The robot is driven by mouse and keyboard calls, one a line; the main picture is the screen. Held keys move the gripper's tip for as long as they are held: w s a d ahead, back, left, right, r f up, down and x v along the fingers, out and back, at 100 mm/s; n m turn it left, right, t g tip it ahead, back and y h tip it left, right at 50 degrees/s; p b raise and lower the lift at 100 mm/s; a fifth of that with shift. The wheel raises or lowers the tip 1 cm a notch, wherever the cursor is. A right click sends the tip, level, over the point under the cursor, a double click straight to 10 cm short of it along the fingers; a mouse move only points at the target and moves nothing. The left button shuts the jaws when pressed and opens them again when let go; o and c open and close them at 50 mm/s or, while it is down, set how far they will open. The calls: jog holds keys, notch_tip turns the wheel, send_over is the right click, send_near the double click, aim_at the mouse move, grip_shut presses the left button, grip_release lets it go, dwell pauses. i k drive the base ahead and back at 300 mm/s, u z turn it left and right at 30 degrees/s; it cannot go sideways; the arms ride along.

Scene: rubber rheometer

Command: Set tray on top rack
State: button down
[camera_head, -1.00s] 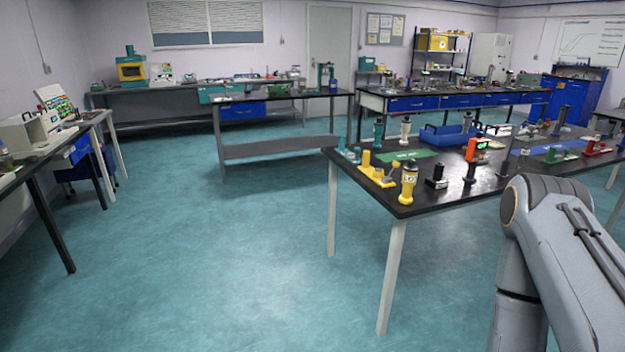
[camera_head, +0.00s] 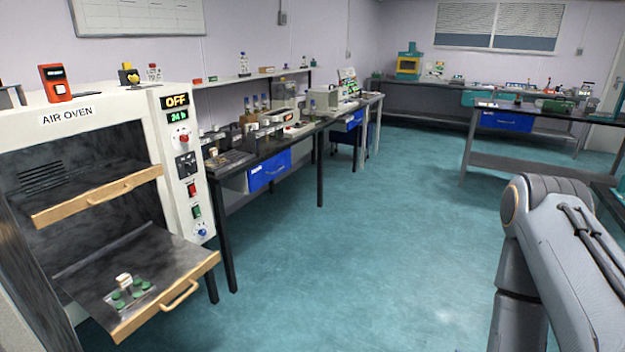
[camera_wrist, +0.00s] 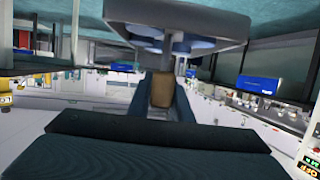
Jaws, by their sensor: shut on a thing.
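In the wrist view my gripper (camera_wrist: 162,104) is shut on the brownish grip block of a tray (camera_wrist: 190,24). In the head view the gripper and held tray are out of sight. The top rack (camera_head: 98,196) of the oven is pulled out at the left, with a wooden front and handle. Its visible surface looks bare. The lower rack (camera_head: 190,268) is also out and bears another tray (camera_head: 130,292) with green round pieces and a pale block.
The air oven (camera_head: 172,103) reads OFF and 24 h, and its front is open. A red device (camera_head: 55,83) stands on top. A dark bench (camera_head: 262,150) with instruments and blue drawers runs to its right. The teal floor (camera_head: 370,250) in the middle is clear.

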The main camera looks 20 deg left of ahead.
aim_at(118, 173)
jog(key=u, duration=1.85)
jog(key=i, duration=0.65)
